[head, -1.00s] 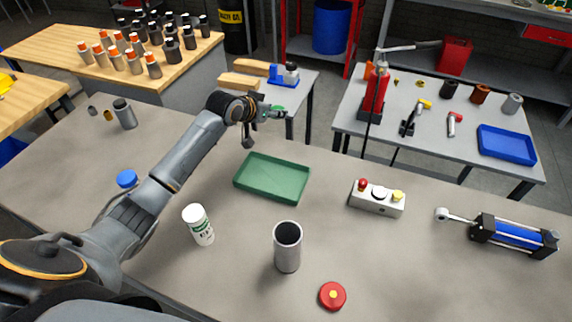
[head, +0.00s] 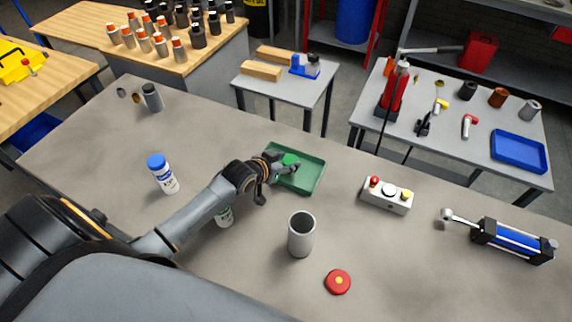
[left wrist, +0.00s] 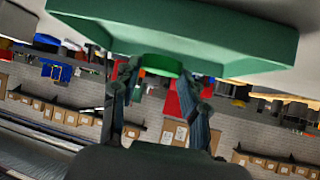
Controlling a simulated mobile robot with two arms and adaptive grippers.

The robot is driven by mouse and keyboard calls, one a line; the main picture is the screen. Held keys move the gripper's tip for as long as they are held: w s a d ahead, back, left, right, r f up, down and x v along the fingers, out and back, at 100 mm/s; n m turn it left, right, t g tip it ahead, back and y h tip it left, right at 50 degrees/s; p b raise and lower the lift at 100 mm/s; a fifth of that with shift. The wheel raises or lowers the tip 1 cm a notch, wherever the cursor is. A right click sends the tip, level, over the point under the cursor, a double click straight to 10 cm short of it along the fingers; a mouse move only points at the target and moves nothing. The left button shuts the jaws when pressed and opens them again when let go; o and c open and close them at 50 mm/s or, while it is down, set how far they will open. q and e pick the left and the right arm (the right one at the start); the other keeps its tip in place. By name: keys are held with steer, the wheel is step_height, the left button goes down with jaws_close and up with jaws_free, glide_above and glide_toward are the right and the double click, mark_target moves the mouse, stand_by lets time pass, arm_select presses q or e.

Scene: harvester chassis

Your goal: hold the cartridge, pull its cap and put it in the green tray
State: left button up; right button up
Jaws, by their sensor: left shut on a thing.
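My left gripper (head: 291,170) reaches over the green tray (head: 313,182) and is shut on a green cap (head: 290,159). In the left wrist view the cap (left wrist: 162,65) sits between the two fingers (left wrist: 160,85), close to the tray (left wrist: 205,38). I cannot tell whether the cap touches the tray. My right gripper is not in view.
A blue-capped white bottle (head: 163,174) stands left of my arm. A grey open cylinder (head: 301,234), a red disc (head: 338,281), a button box (head: 387,195) and a blue hydraulic cylinder (head: 513,240) are on the bench. Bare bench lies around the tray.

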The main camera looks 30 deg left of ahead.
arm_select(q)
step_height(320, 180, down, 2)
steer(key=shift+f, duration=0.45)
steer(key=o, duration=0.7)
steer(key=shift+o, duration=0.6)
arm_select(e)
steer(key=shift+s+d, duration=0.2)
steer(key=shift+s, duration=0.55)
arm_select(q)
steer(key=v, duration=1.2)
steer(key=shift+b, duration=0.45)
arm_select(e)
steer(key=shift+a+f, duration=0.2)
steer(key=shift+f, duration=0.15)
arm_select(q)
steer(key=shift+d, duration=0.1)
